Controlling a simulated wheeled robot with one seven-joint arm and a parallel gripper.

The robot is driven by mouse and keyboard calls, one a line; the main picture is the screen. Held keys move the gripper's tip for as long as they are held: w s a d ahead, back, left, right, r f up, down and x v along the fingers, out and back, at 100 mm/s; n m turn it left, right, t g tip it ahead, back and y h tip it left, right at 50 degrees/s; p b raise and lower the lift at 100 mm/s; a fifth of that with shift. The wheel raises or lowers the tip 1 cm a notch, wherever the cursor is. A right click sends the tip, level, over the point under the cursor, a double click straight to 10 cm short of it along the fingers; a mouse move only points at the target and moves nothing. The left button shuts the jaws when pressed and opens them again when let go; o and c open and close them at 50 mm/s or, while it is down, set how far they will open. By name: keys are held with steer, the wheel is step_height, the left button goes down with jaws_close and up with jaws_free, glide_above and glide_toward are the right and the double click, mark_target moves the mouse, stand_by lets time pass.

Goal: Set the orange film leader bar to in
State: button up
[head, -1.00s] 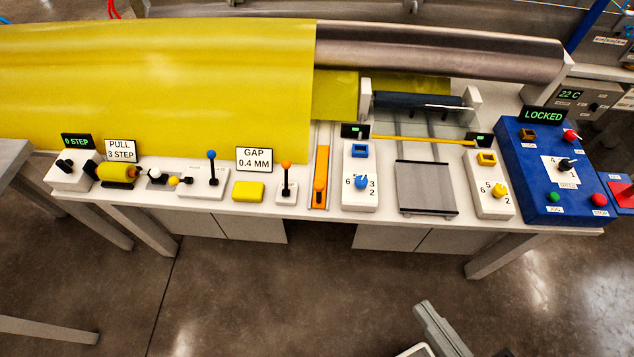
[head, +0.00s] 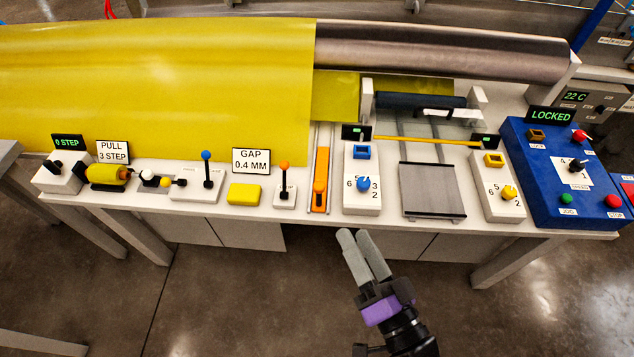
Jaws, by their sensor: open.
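The orange film leader bar (head: 321,168) is a long, narrow orange strip in a pale slotted track on the white bench. It runs from the film edge toward the bench front. A round orange knob (head: 319,188) sits near its front end. My gripper (head: 360,236) is in front of the bench edge, to the right of and nearer than the bar, pointing up in the picture. Its two grey fingers are close together in this view, with nothing between them. It does not touch the bar.
An orange-tipped lever (head: 284,182) stands just left of the bar. A white box with a blue dial (head: 363,184) stands just right. A grey plate (head: 430,188) lies further right, before the blue control box (head: 565,175) reading LOCKED. Yellow film (head: 160,85) covers the back left.

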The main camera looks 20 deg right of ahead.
steer(key=w+f+m+h+b, duration=0.1)
steer(key=w+f+m, duration=0.2)
steer(key=w+m, duration=0.4)
steer(key=w+f+m+h+b, duration=0.1)
steer(key=w+f+m, duration=0.2)
steer(key=w+m, duration=0.45)
steer(key=m+g+h, duration=0.1)
steer(key=m+h, duration=0.1)
steer(key=m, duration=1)
glide_toward(318, 181)
steer(key=x, duration=0.3)
steer(key=shift+w+a+f, duration=0.1)
steer(key=shift+w+f, duration=0.15)
steer(key=shift+w, duration=0.2)
steer(key=shift+f+m, duration=0.1)
steer(key=shift+m, duration=1.05)
steer(key=shift+w+d, duration=0.35)
steer(key=shift+w, duration=0.05)
steer(key=x, duration=0.6)
steer(key=shift+w, duration=0.4)
jaws_close()
